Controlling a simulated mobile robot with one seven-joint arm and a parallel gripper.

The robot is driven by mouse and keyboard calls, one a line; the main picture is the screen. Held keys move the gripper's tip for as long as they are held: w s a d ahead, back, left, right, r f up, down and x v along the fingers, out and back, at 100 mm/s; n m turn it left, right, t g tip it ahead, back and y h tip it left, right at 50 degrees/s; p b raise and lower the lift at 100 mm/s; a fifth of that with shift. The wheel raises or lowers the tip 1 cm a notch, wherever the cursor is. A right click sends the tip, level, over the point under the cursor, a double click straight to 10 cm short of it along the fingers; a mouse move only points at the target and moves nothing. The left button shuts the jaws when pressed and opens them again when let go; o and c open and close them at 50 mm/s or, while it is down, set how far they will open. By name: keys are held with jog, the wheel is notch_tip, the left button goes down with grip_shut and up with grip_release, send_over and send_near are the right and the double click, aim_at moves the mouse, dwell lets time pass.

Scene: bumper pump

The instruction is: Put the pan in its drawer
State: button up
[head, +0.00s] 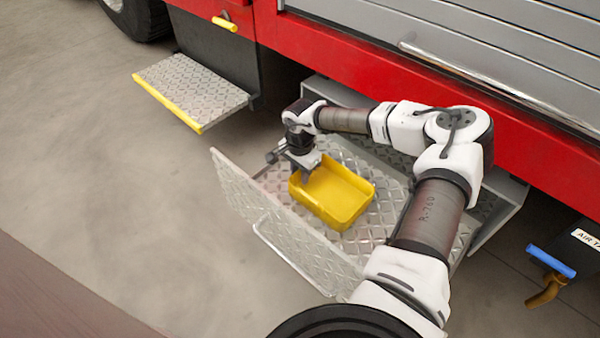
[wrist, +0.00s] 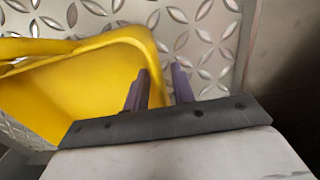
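The yellow pan (head: 345,200) is inside the pulled-out diamond-plate drawer (head: 245,190) below the red truck body. It looks level and appears to rest on the drawer floor. My gripper (head: 306,177) is at the pan's left end, pointing down at its rim. In the wrist view, the pan (wrist: 75,85) fills the left side. The fingers of my gripper (wrist: 160,80) are apart there, one on the inner side of the pan's wall and one outside it. A gap shows beside the outer finger. The fingertips are small and partly hidden in the head view.
The drawer's tilted front panel stands on the near side. A step with a yellow edge (head: 190,90) is at the left. A blue-handled valve (head: 551,262) is at the lower right. A silver rail (head: 490,85) runs above. The grey floor at left is clear.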

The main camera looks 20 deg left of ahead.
notch_tip(320, 180, up, 12)
jog(key=p, duration=0.5)
